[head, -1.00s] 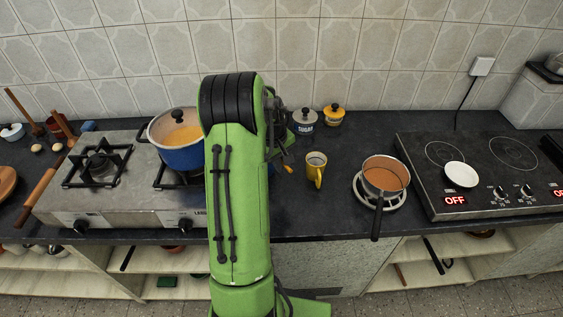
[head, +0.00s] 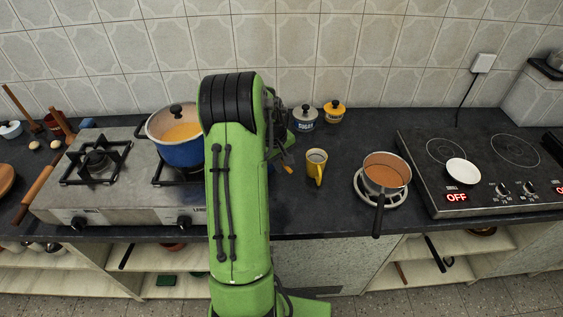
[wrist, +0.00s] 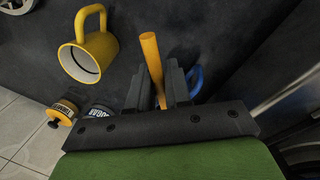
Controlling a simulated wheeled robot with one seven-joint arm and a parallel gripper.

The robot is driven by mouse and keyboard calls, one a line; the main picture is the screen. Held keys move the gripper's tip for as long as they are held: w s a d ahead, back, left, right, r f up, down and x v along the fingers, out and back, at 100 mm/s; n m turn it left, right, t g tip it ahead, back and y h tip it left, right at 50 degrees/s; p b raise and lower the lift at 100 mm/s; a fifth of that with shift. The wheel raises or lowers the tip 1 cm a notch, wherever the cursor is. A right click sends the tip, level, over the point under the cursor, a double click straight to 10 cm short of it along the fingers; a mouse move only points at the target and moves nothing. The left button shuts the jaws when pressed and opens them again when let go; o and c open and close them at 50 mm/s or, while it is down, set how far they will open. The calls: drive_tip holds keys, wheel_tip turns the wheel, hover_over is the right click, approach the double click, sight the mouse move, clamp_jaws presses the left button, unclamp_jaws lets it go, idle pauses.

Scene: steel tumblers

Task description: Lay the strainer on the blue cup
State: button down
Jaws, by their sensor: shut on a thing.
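My gripper (wrist: 156,88) is shut on the orange-yellow handle of the strainer (wrist: 151,55); the handle sticks out from between the dark fingers in the wrist view. The strainer's bowl is hidden. In the head view the handle's end (head: 288,168) shows just right of my green arm, above the counter. A blue curved piece, which looks like part of the blue cup (wrist: 196,79), shows just right of the fingers in the wrist view. The rest of that cup is hidden, so I cannot tell whether the strainer touches it.
A yellow mug (head: 316,168) stands right of my gripper. The sugar jar (head: 304,117) and a yellow jar (head: 334,112) stand behind. A blue pot (head: 181,145) is on the gas stove at left. A saucepan (head: 385,173) and an electric hob (head: 490,185) are at right.

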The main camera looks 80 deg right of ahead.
drive_tip(key=shift+f+b, duration=0.8)
drive_tip(key=shift+f, duration=0.3)
drive_tip(key=c, duration=1)
unclamp_jaws()
drive_tip(key=r+p, duration=0.1)
drive_tip(key=r, duration=0.4)
drive_tip(key=w+a+r+p, duration=0.1)
drive_tip(key=r, duration=0.4)
drive_tip(key=w+a+r+p, duration=0.1)
drive_tip(key=r, duration=0.4)
drive_tip(key=shift+r, duration=0.3)
drive_tip(key=shift+w+a, duration=0.1)
drive_tip(key=shift+w, duration=0.05)
